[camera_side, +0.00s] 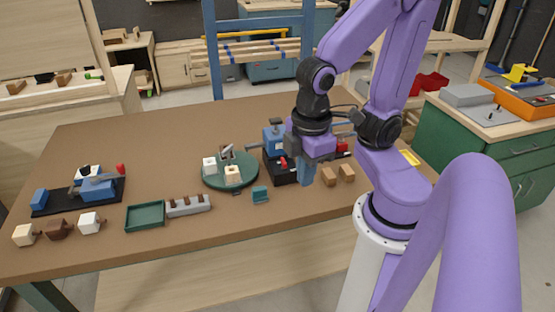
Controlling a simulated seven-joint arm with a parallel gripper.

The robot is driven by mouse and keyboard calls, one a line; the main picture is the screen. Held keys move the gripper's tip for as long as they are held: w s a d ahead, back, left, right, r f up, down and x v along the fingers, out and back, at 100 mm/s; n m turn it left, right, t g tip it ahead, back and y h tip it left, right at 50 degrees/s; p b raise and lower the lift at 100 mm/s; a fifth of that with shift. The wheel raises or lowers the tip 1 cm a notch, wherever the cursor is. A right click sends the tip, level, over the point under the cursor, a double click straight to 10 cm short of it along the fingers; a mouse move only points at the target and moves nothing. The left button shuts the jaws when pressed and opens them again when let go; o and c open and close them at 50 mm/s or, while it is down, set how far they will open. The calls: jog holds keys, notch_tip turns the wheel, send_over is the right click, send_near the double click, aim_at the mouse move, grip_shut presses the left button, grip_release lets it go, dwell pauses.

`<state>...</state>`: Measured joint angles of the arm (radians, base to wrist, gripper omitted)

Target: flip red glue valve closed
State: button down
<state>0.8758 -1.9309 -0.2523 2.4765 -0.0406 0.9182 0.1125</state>
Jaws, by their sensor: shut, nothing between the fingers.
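A small red lever (284,163) shows on the black-based station in front of the blue unit (273,141), just left of my gripper. Another red piece (120,169) sticks up at the right end of the black-based blue fixture (95,187) on the left. I cannot tell from this view which red part is the glue valve, or how it is turned. My gripper (306,181) points down at the front of the black-based station, with its blue fingers shut and empty. It hides part of that station, and I cannot tell whether it touches anything.
A green turntable (226,182) with white blocks stands left of my gripper. Two tan blocks (338,174) lie to its right. A teal piece (260,194), grey rack (188,205) and green tray (145,216) are along the front. The table's back left is clear.

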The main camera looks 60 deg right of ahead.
aim_at(284, 164)
jog(key=w+d+f+m+h, duration=0.2)
jog(key=w+d+f+m, duration=0.1)
jog(key=w+m, duration=0.4)
jog(key=w+d+f+m+h, duration=0.2)
jog(key=w+d+f+m, duration=0.1)
jog(key=w+m, duration=0.4)
jog(key=w+d+f+m+g+h, duration=0.1)
jog(key=w+d+f+m+h, duration=0.2)
jog(key=w+d+m, duration=0.2)
jog(key=w+m, duration=0.2)
jog(key=w, duration=0.1)
jog(key=shift+d, duration=0.25)
jog(key=shift+f, duration=0.15)
jog(key=x, duration=0.3)
jog(key=s+d+x, duration=0.1)
jog(key=x, duration=0.3)
jog(key=s+r+x, duration=0.1)
jog(key=x, duration=0.3)
jog(key=shift+d, duration=0.2)
jog(key=shift+s+d, duration=0.45)
